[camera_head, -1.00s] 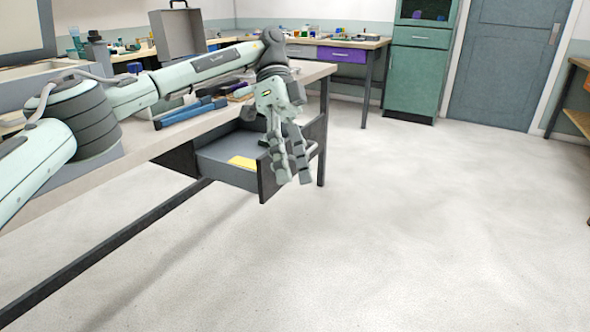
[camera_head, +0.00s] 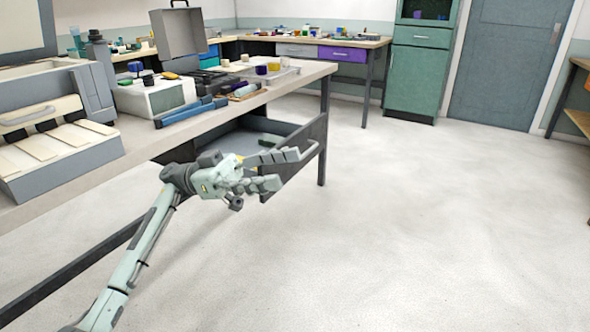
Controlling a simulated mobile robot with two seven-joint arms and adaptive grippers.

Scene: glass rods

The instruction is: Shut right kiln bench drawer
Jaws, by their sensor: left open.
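The right kiln bench drawer (camera_head: 312,133) stands pulled out under the right end of the bench, its dark front panel facing right. A light bar handle (camera_head: 312,150) shows on the panel's outer side. My left gripper (camera_head: 290,169) is open, its fingers pointing right and overlapping the drawer front and handle in the picture. I cannot tell whether they touch. The gripper hides part of the front panel and the drawer's inside. My right gripper is not in view.
The kiln bench top (camera_head: 285,82) holds blue tools (camera_head: 190,112), a white box (camera_head: 155,95) and small jars. A bench leg (camera_head: 323,150) stands just beyond the drawer. The floor to the right is clear. A green cabinet (camera_head: 413,75) stands far back.

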